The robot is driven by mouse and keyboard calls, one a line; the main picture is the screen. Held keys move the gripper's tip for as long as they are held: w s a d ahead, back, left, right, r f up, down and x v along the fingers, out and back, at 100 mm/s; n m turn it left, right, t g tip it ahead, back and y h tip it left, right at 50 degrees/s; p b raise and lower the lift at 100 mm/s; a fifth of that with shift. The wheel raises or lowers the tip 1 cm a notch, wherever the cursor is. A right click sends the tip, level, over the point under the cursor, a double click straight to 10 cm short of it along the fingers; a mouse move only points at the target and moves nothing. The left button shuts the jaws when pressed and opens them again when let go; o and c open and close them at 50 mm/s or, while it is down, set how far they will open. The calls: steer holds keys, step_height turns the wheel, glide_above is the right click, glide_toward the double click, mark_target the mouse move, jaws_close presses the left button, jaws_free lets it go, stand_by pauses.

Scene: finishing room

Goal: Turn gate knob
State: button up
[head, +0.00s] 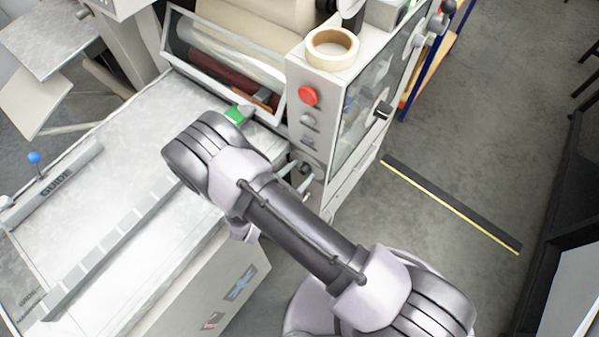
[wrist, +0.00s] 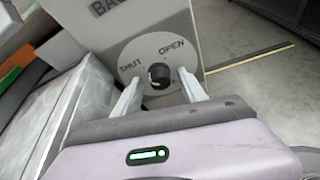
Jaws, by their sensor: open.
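The gate knob (wrist: 159,76) is a small black knob with a pale mark, set on a round grey dial plate (wrist: 146,56) lettered SHUT at left and OPEN at upper right. In the wrist view my gripper (wrist: 157,82) is open, with one pale finger on each side of the knob. I cannot tell whether either finger touches it. In the head view my arm spans the middle, and my gripper's fingers (head: 299,172) show partly beside the machine's front corner. The dial's lettering cannot be read there.
The machine has a red button (head: 308,95) and a tape roll (head: 332,48) on top. A pale flat bed with a GUIDE rail (head: 57,186) lies left. A green part (head: 236,115) sits near the rollers. Grey floor with a black and yellow strip (head: 450,203) is clear at right.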

steer(key=shift+c, duration=0.4)
jaws_close()
